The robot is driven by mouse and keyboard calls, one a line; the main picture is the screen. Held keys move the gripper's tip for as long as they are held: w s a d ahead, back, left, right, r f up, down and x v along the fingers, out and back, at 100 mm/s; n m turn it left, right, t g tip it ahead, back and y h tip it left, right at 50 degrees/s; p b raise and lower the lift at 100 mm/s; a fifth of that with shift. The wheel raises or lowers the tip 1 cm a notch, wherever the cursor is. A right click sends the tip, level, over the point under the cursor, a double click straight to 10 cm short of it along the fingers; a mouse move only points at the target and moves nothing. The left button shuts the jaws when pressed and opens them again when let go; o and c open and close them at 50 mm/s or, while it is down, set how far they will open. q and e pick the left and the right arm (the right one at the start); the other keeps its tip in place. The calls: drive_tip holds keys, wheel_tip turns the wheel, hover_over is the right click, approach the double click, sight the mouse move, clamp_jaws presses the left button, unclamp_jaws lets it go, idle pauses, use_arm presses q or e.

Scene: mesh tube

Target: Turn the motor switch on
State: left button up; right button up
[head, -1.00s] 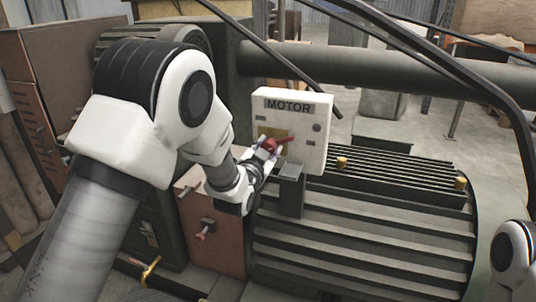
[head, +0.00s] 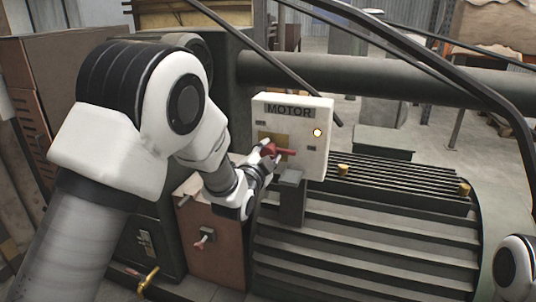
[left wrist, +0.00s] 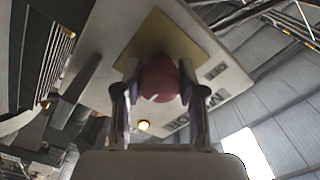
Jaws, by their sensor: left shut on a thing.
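The white motor box (head: 312,118), labelled MOTOR, stands upright on the ribbed grey motor housing. Its red switch handle (head: 285,152) lies about level on a yellowish plate and points right. A round lamp (head: 317,132) on the box glows orange. My left gripper (head: 268,152) is shut on the red switch handle. In the left wrist view the rounded red handle (left wrist: 159,80) sits between both fingers, in front of the yellow plate (left wrist: 165,45). The lit lamp (left wrist: 144,125) shows there too. My right gripper is not in view; only part of my right arm shows at the right edge.
A grey post (head: 291,195) stands just below and in front of the motor box. A brown box with a lever (head: 205,238) is below my left arm. Dark bars and a thick pipe (head: 380,68) cross behind and above the box.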

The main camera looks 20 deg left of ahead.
use_arm(q)
drive_tip(key=o, duration=1.2)
drive_tip(key=shift+c, duration=0.2)
drive_tip(key=s, duration=1.2)
drive_tip(key=shift+a, duration=0.2)
